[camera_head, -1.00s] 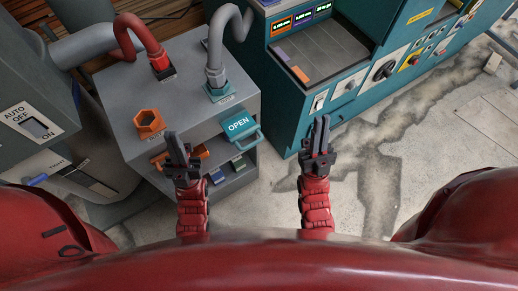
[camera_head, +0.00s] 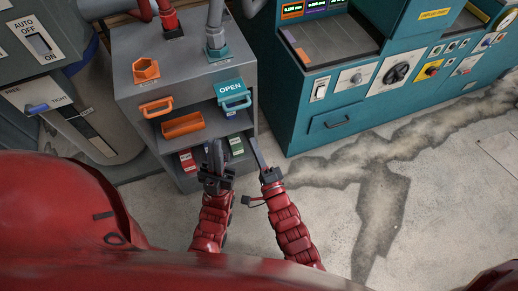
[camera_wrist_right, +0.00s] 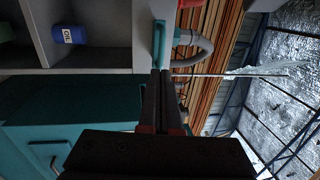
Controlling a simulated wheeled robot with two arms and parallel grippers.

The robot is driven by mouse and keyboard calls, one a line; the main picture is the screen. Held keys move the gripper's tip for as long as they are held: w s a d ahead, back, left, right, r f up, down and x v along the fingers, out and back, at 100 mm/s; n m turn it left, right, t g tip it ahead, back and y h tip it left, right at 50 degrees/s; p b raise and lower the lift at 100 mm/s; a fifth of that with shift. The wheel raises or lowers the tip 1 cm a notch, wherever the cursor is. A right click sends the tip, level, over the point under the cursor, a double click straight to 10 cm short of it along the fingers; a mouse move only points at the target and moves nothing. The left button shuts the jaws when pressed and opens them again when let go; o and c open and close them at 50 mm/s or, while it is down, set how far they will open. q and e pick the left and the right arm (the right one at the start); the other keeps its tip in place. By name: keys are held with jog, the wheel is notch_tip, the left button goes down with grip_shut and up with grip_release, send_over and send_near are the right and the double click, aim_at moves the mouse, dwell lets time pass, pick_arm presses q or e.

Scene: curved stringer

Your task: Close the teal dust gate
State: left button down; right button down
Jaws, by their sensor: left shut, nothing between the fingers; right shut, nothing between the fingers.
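The teal dust gate (camera_head: 230,90) sticks out of the front of the grey cabinet, under the teal-collared grey pipe. Its plate reads OPEN and its teal handle (camera_head: 236,105) faces me. My left gripper (camera_head: 216,148) is shut and empty, below the gate in the picture. My right gripper (camera_head: 254,141) is shut and empty, below and slightly right of the handle. In the right wrist view, a teal bar (camera_wrist_right: 159,45), seemingly the handle, lies just beyond the right fingertips (camera_wrist_right: 163,75). I cannot tell whether they touch.
An orange handle (camera_head: 157,107) and orange tray (camera_head: 183,125) sit left of the gate on the grey cabinet (camera_head: 190,65). Red and green items stand on its lower shelf. A teal machine (camera_head: 310,130) stands to the right. The concrete floor (camera_head: 420,190) is clear.

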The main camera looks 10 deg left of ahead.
jog(key=p, duration=0.1)
send_near(236, 100)
jog(key=w+a+r, duration=0.1)
jog(key=w+a, duration=0.1)
jog(key=shift+w+d, duration=0.1)
jog(key=shift+d, duration=0.05)
jog(key=x, duration=0.5)
jog(key=f+b+x, duration=0.1)
jog(key=x, duration=0.1)
jog(key=shift+w+f, duration=0.1)
jog(key=shift+w, duration=0.15)
jog(key=shift+r, duration=0.35)
